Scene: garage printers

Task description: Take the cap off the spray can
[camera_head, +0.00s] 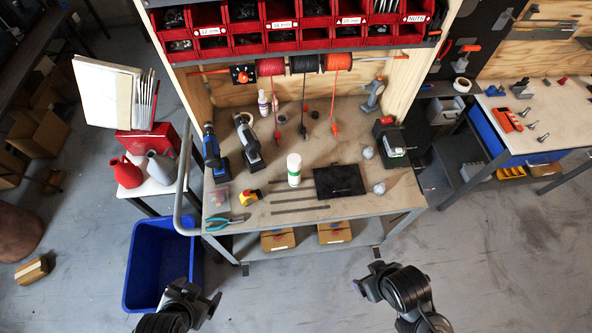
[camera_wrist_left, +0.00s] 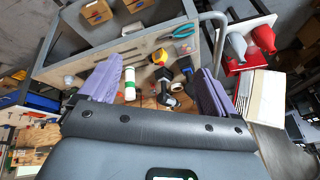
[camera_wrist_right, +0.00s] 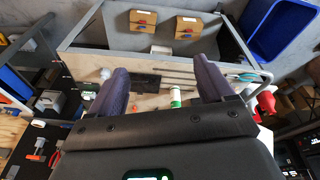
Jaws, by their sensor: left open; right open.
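The spray can (camera_head: 294,172) stands upright on the workbench, a white cylinder with a green band and a white top. It also shows in the left wrist view (camera_wrist_left: 130,86) and in the right wrist view (camera_wrist_right: 175,98). The line between cap and body is too small to make out. My left gripper (camera_head: 215,297) is at the front, off the bench's near edge and left of the can. Its fingers (camera_wrist_left: 152,85) are apart and empty. My right gripper (camera_head: 365,277) is also in front of the bench, right of the can. Its fingers (camera_wrist_right: 161,85) are apart and empty.
A black mat (camera_head: 339,181) lies right of the can, metal strips (camera_head: 300,209) in front. A yellow tape measure (camera_head: 249,196), pliers (camera_head: 224,223) and drills (camera_head: 247,140) are to its left. Red bins (camera_head: 283,42) hang above. A blue bin (camera_head: 150,262) stands on the floor.

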